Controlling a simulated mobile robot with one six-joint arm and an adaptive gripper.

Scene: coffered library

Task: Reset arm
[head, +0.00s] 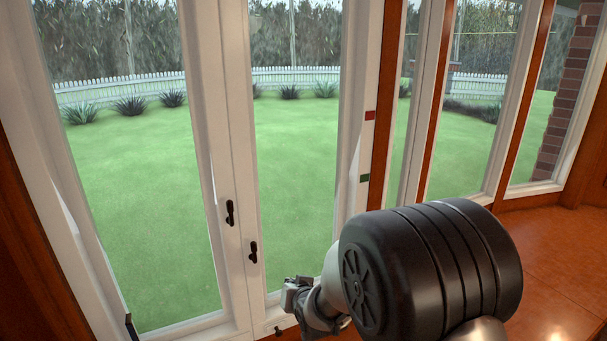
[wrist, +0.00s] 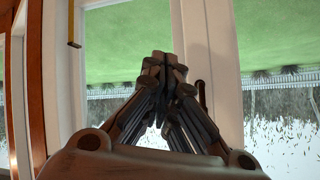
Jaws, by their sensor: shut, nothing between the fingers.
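My gripper (wrist: 163,62) shows in the wrist view with its fingertips together and nothing between them. In the head view my arm reaches in from the lower right, and its wrist end is low in front of the white glazed doors (head: 232,285). The fingers are hard to make out there. In the wrist view the door frame (wrist: 222,75) is behind the fingers, and a dark handle (wrist: 200,95) shows just right of them. I cannot tell whether the gripper touches the door.
Two black handles (head: 230,212) (head: 252,252) sit on the meeting door stiles, left of my arm. Tall windows (head: 475,100) continue to the right above a reddish-brown surface (head: 560,255). Lawn and a white fence (head: 120,86) lie beyond the glass.

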